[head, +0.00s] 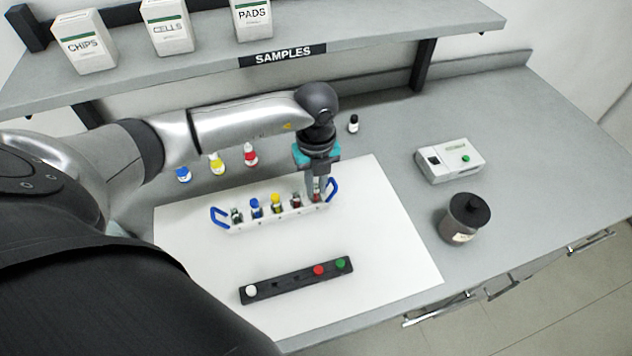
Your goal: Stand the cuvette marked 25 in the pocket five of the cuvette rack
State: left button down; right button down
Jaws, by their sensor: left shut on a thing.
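A white rack (262,226) with blue end handles stands on the white mat. It holds a row of small vessels with dark green, blue, yellow and red tops; their markings are too small to read. My left gripper (317,195) points down at the rack's right end, beside the right handle. It is shut on a small vessel (318,198) with some red, mostly hidden by the fingers. I cannot tell whether this vessel is seated in the end pocket or just above it. The number 25 is not readable. My right gripper is not in view.
A black strip (270,293) with white, red and green round tops lies on the mat (390,270) in front. A shelf (360,30) overhangs the back.

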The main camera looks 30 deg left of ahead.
pick_arm(q)
jog(key=shift+f+b, duration=0.3)
jog(key=shift+f, duration=0.35)
dwell(0.4)
jog(key=c, duration=0.7)
grip_release()
jog(key=shift+c, duration=0.2)
notch_tip(320, 180, up, 15)
jog(key=shift+r, duration=0.15)
